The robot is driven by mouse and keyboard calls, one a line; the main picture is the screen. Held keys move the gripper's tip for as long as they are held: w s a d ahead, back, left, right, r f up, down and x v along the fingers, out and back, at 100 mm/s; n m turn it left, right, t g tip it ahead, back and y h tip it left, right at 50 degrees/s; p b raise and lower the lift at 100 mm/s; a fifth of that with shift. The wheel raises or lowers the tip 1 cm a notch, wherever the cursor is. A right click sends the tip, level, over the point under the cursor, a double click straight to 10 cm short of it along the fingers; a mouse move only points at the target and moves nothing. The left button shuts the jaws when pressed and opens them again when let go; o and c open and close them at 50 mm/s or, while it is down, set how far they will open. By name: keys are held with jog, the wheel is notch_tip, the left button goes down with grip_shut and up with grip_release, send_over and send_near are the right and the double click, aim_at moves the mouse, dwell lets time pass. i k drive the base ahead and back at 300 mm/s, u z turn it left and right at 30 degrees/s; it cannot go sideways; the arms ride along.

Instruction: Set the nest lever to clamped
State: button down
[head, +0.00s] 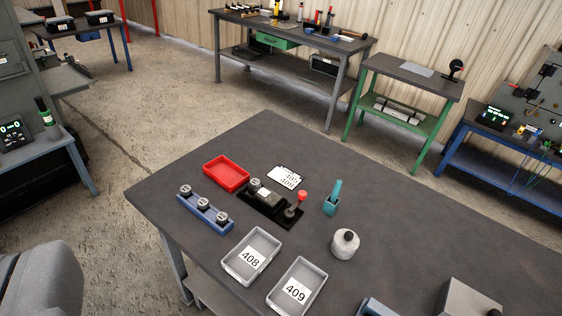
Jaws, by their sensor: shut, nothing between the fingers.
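The black nest (268,206) sits on the dark table top in the head view. A small block-shaped part with a pale top (263,194) is at its left end. The nest lever (294,207) stands at the right end of the nest, with a red knob (301,195) on top. It looks raised and leaning slightly right; I cannot tell from this distance whether it is clamped. Nothing touches the lever. My gripper is not in the picture.
Around the nest are a red tray (226,173), a blue rack (205,214) with several round pieces, number cards (287,178), a teal holder (332,199) and a white round container (345,244). Grey trays 408 (236,273) and 409 (283,302) lie in front.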

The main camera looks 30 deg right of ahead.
aim_at(289, 213)
jog(key=z, duration=0.35)
jog(key=i, duration=0.9)
jog(key=z, duration=0.55)
